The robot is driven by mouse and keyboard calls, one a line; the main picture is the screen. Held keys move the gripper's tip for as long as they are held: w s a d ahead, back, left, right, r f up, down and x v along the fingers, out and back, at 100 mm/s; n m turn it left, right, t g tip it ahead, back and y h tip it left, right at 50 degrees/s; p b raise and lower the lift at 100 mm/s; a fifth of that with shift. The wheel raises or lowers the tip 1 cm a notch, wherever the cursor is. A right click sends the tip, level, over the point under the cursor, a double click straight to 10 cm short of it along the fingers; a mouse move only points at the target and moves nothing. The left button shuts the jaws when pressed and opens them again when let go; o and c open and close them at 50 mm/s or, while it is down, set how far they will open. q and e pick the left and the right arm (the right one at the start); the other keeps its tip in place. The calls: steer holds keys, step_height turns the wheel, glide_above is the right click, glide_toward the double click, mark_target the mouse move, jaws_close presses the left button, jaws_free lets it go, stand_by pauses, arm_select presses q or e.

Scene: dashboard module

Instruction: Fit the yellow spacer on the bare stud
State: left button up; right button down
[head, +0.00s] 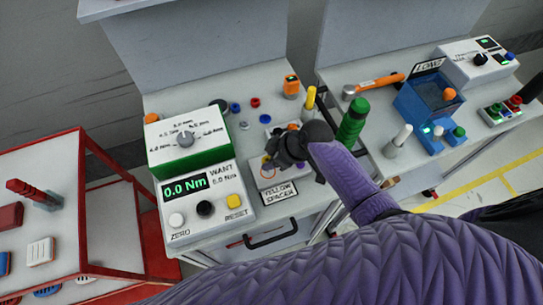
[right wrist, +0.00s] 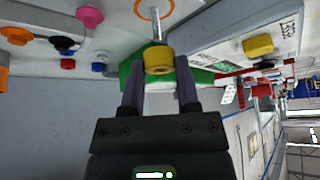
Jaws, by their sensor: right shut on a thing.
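My right gripper (head: 270,160) is over the pale fixture plate (head: 262,182) behind the YELLOW SPACER label (head: 280,194). In the right wrist view its jaws (right wrist: 159,72) are shut on the yellow spacer (right wrist: 158,61). The spacer shows only as a small yellow patch in the head view (head: 266,160). A bare metal stud (right wrist: 156,22) rises from an orange ring (right wrist: 141,10) on the plate. The spacer is close to the stud's free end and overlaps it in view; I cannot tell whether they touch. My left gripper is not in view.
A torque box (head: 185,140) and a display panel (head: 205,205) with buttons stand left of the plate. Small red and blue caps (head: 235,107) lie behind it. A tall green post (head: 352,122) and an orange-topped part (head: 291,85) stand nearby.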

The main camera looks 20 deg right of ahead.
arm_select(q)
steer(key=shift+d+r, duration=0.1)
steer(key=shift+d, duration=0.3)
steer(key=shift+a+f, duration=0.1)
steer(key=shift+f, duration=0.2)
arm_select(e)
steer(key=shift+f, duration=0.35)
arm_select(q)
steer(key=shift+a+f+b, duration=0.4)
steer(key=shift+b, duration=0.25)
arm_select(e)
steer(key=shift+f, duration=0.55)
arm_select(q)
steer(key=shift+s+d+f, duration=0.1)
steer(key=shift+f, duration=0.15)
arm_select(e)
steer(key=shift+f, duration=0.3)
steer(key=shift+f+b, duration=0.45)
steer(key=shift+b, duration=0.15)
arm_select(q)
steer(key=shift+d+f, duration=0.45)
arm_select(e)
steer(key=shift+f, duration=0.1)
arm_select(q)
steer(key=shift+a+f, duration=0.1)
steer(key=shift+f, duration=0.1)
arm_select(e)
steer(key=shift+f, duration=0.2)
